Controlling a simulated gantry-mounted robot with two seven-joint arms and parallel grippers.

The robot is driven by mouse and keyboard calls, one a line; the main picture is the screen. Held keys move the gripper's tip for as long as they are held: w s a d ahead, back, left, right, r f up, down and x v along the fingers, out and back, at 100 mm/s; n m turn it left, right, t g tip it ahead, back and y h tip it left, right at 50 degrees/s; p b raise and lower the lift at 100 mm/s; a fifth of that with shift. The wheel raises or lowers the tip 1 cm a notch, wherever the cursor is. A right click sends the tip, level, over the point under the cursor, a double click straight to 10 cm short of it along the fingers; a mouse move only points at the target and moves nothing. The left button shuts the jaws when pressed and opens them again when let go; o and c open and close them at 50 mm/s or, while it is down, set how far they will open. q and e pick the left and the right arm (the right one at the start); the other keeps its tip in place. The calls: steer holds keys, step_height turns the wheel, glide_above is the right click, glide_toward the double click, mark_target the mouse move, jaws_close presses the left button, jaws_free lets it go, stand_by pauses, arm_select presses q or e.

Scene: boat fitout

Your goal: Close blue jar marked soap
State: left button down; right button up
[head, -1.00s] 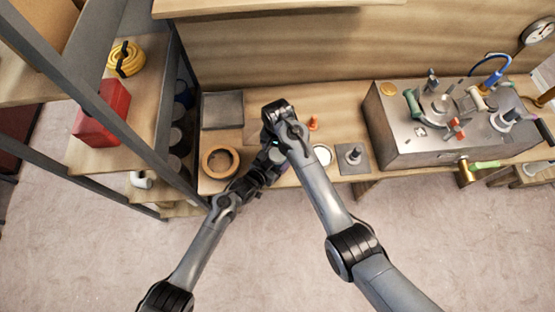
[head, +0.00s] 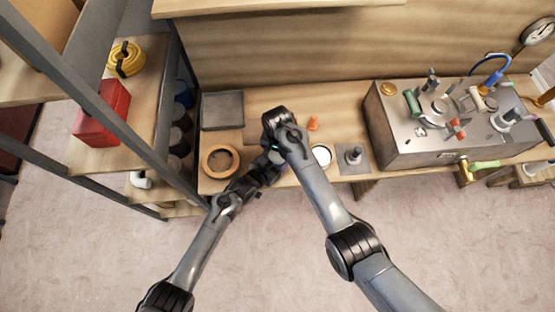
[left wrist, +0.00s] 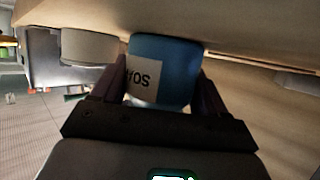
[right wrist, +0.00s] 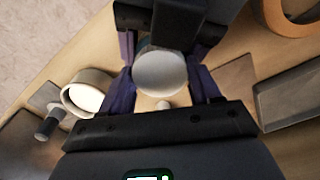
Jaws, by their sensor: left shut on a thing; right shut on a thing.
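The blue jar (left wrist: 165,65) shows in the left wrist view with a pale label; only part of its lettering reads, upside down. My left gripper (left wrist: 160,85) is shut on the jar, one finger on each side. In the right wrist view my right gripper (right wrist: 162,82) is shut around a round pale grey lid (right wrist: 160,72). The left gripper's dark body shows just beyond the lid there. The jar's mouth is hidden, so I cannot tell whether the lid is seated. In the head view both grippers meet over the bench's front part, largely hidden by my arms.
A brown ring (head: 220,160) and a grey tray (head: 222,110) lie left on the bench. A white round container (head: 322,156), an orange cone (head: 313,123) and a grey plate with a post (head: 353,157) stand right. Beyond is a metal unit (head: 405,135); shelving is left.

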steer(key=m, duration=1)
steer(key=o, duration=1.2)
steer(key=shift+r, duration=2.25)
steer(key=shift+o, duration=1)
steer(key=shift+r, duration=0.1)
